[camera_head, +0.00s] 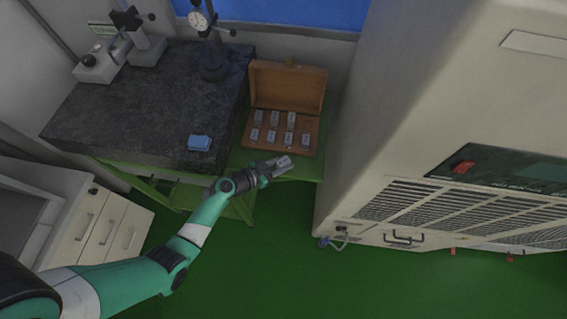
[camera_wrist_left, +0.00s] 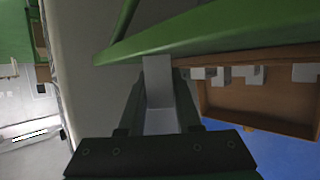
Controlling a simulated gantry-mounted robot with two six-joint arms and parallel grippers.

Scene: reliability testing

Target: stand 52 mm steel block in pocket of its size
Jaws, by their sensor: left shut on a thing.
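My left gripper (camera_head: 277,165) is shut on a grey steel block (camera_head: 284,161), in front of the wooden case's near edge. In the left wrist view the held block (camera_wrist_left: 158,82) is a long pale bar between the fingers. The open wooden case (camera_head: 288,89) stands beyond the gripper with its lid raised at the back. Several steel blocks (camera_head: 274,118) stand in it in two rows. An empty pocket is too small to make out clearly at the right end of the back row. The block sizes cannot be read. My right gripper is not in view.
A dark granite plate (camera_head: 150,100) lies left of the case, with a blue item (camera_head: 200,142) near its front corner and a dial gauge stand (camera_head: 214,62) at the back. A large beige machine (camera_head: 440,110) rises close on the right. A green stand (camera_head: 240,158) supports the case.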

